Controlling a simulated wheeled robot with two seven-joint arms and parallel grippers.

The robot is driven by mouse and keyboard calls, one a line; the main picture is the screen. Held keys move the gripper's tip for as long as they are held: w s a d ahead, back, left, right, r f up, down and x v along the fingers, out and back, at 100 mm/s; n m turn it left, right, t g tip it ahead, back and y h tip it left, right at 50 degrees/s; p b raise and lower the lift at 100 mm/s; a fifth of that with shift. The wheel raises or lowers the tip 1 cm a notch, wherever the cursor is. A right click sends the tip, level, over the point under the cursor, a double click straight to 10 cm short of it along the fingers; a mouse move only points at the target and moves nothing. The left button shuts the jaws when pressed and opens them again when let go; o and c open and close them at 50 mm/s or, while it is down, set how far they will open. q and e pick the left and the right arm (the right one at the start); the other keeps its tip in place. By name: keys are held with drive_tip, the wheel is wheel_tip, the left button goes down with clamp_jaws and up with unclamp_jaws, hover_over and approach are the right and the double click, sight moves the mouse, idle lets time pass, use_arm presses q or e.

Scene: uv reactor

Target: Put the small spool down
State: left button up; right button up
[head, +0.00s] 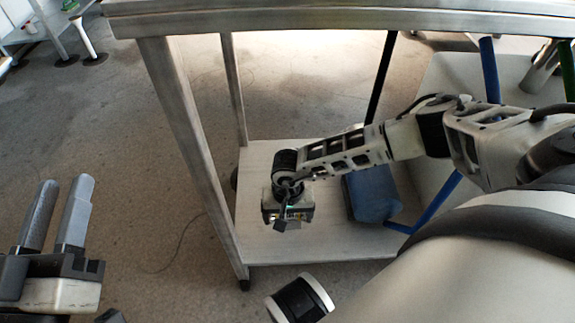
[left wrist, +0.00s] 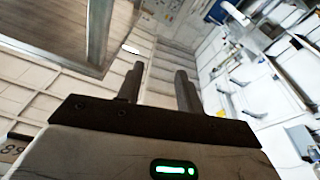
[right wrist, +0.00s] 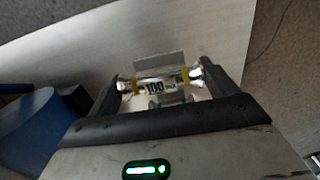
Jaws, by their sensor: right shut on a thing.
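The small spool (right wrist: 158,84) is a silvery cylinder with yellow bands and a "100" label. It shows in the right wrist view, lying crosswise between the two fingers of my right gripper (right wrist: 161,80), which is shut on its ends. Behind it is the pale lower shelf (head: 330,249); I cannot tell whether the spool touches it. In the head view my right arm reaches down over that shelf, and its wrist hides the spool. My left gripper (head: 58,215) is open and empty at the far left, above the floor; its parted fingers also show in the left wrist view (left wrist: 158,85).
A blue object (head: 372,195) lies on the shelf right of my right gripper, also seen in the right wrist view (right wrist: 35,130). The table's metal leg (head: 190,135) and upper edge (head: 330,22) frame the shelf. Bare shelf shows in front of the gripper.

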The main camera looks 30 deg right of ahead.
sight(288, 227)
drive_tip(key=shift+s+a+f, duration=0.2)
drive_tip(key=shift+f, duration=0.2)
wheel_tip(288, 227, down, 3)
drive_tip(key=shift+s+a+f+b, duration=0.1)
drive_tip(key=shift+s+f+b, duration=0.05)
drive_tip(key=shift+b, duration=0.8)
use_arm(q)
wheel_tip(288, 227, up, 4)
drive_tip(key=m+h, duration=0.1)
drive_tip(key=m+t+h, duration=0.1)
drive_tip(key=m, duration=0.1)
drive_tip(key=shift+f+t, duration=0.2)
drive_tip(key=shift+t, duration=0.1)
drive_tip(key=shift+a+m, duration=0.1)
drive_tip(key=shift+m, duration=0.2)
use_arm(e)
drive_tip(key=shift+f, duration=0.15)
